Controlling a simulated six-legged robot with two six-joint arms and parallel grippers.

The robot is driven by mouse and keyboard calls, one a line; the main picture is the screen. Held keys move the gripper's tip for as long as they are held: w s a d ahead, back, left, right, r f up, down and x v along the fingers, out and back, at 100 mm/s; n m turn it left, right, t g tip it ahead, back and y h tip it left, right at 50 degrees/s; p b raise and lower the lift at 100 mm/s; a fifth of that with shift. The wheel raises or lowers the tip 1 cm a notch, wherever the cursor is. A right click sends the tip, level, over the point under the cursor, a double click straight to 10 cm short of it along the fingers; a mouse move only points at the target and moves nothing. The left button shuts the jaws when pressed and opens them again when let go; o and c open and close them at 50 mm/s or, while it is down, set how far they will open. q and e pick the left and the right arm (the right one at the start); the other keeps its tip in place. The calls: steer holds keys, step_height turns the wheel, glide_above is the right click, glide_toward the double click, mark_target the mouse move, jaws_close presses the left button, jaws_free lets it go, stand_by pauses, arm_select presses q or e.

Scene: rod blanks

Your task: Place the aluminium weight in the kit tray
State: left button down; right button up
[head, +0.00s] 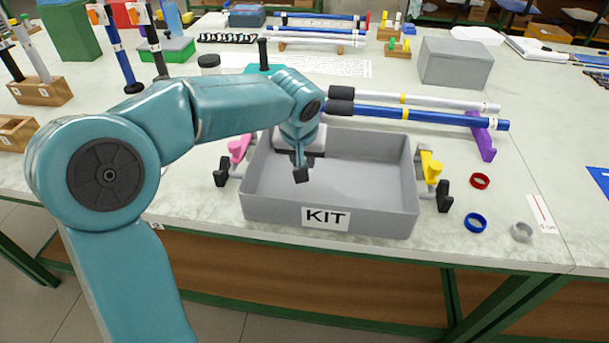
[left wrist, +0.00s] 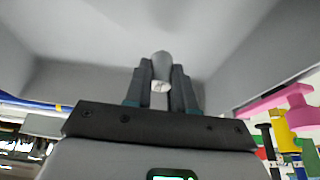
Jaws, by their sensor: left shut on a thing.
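The grey kit tray (head: 330,217) stands near the front of the bench with a "KIT" label on its front wall. My left gripper (head: 301,172) reaches down over the left part of the tray. In the left wrist view my left gripper (left wrist: 160,88) is shut on a small grey, rounded piece, which looks like the aluminium weight (left wrist: 162,63). The tray's grey walls and floor surround the fingers in that view. In the head view the weight is hidden by the gripper. I cannot tell whether it touches the tray floor. My right gripper is not in view.
Clamps with pink (head: 238,148) and yellow (head: 430,165) parts flank the tray. Blue and white rods (head: 430,117) lie behind it on a purple support (head: 483,138). Red (head: 480,181), blue (head: 475,223) and grey (head: 521,232) rings lie to the right. A grey box (head: 455,63) stands behind.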

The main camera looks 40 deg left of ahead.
arm_select(q)
step_height(320, 180, down, 4)
steer(key=shift+f+b, duration=0.2)
steer(key=shift+b, duration=0.3)
steer(key=shift+d+r, duration=0.1)
steer(key=c, duration=0.9)
jaws_free()
steer(key=shift+c, duration=0.2)
steer(key=shift+r, duration=0.1)
steer(key=p+v, duration=0.2)
steer(key=v, duration=1)
